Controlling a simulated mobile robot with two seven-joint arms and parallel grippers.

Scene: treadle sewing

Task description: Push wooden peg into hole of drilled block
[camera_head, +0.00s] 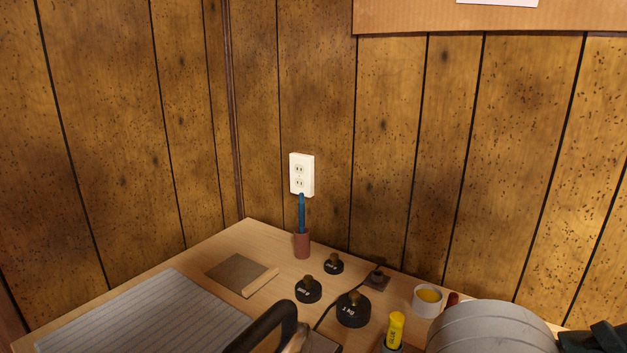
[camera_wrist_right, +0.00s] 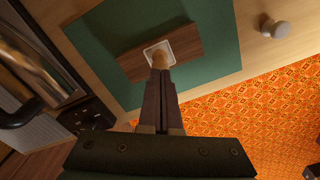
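The drilled block (camera_wrist_right: 190,45) is a brown wooden block lying on a green mat (camera_wrist_right: 218,60) in the right wrist view. A pale square (camera_wrist_right: 167,44) shows on its top, around the tan rounded wooden peg (camera_wrist_right: 160,57). My right gripper (camera_wrist_right: 160,70) has its two dark fingers side by side, almost no gap between them. Its fingertips are right at the peg and overlap it in the view; I cannot tell whether they touch it. The hole and the peg's depth are hidden. The block and peg are not visible in the head view. My left gripper is not in view.
A large dark and metal object (camera_wrist_right: 30,85) stands left of the block. A pale knob (camera_wrist_right: 275,28) is at the wooden edge, with orange patterned floor (camera_wrist_right: 260,110) beyond. The head view shows a desk with a pen cup (camera_head: 302,246), black weights (camera_head: 352,309) and a yellow marker (camera_head: 395,328).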

